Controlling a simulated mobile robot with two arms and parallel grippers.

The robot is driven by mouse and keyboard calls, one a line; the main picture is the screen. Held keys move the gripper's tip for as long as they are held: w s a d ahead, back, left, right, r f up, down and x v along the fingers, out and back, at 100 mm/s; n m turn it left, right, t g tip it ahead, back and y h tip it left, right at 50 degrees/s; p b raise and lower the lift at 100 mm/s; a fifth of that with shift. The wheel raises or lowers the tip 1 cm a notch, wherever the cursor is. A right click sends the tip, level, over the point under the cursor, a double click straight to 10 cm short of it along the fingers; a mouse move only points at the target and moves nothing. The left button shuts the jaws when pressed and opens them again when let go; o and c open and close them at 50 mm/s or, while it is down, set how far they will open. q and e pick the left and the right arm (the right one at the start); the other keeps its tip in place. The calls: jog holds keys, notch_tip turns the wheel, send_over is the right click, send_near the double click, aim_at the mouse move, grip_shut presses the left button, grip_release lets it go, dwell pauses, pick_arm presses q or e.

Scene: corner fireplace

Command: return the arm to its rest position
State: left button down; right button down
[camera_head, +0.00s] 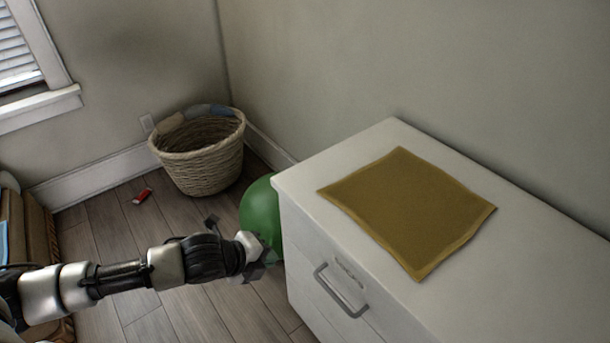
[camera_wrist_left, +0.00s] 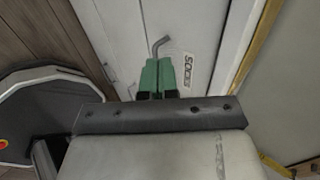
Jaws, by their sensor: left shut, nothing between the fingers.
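My left arm comes in from the left in the head view and reaches across the floor to the white dresser (camera_head: 300,230). My left gripper (camera_head: 266,256) is beside the dresser's front, partly hidden by its own wrist. In the left wrist view its green fingertips (camera_wrist_left: 157,76) are together with nothing between them. The grey drawer handle (camera_wrist_left: 161,45) shows just beyond the fingertips, and I cannot tell whether they touch. A label (camera_wrist_left: 191,70) is on the drawer front beside it. The handle also shows in the head view (camera_head: 340,291). My right gripper is out of view.
A mustard cloth (camera_head: 410,210) lies flat on the dresser top. A green ball (camera_head: 260,208) is on the floor behind my gripper, against the dresser's side. A wicker basket (camera_head: 205,165) stands in the corner, with a small red object (camera_head: 142,196) nearby. Wooden floor lies open between.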

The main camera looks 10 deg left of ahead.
pick_arm(q)
jog(key=w+a+f+n+t+y+p, duration=0.1)
jog(key=w+a+f+n+y+p, duration=0.3)
jog(key=f+n, duration=0.55)
jog(key=s+a+f+n+g, duration=0.1)
jog(key=s+a+f+n, duration=0.1)
jog(key=f, duration=0.3)
jog(key=s+a+f+n, duration=0.2)
jog(key=f, duration=0.4)
jog(key=s+a+f+n+g+y+p, duration=0.1)
jog(key=s+f+n, duration=0.2)
jog(key=s+f, duration=0.4)
jog(key=s+f+n+g+y+p, duration=0.15)
jog(key=s+f, duration=0.25)
jog(key=s, duration=0.5)
jog(key=s+d+f+n+g, duration=0.1)
jog(key=s+f+n+g, duration=0.1)
jog(key=s, duration=0.8)
jog(key=s+d+f+n+g+p, duration=0.1)
jog(key=s+d+f+n+g, duration=0.1)
jog(key=s, duration=0.8)
jog(key=shift+s+d+f+n+h, duration=0.25)
jog(key=shift+d+f+n+h, duration=0.1)
jog(key=shift+f+n, duration=0.35)
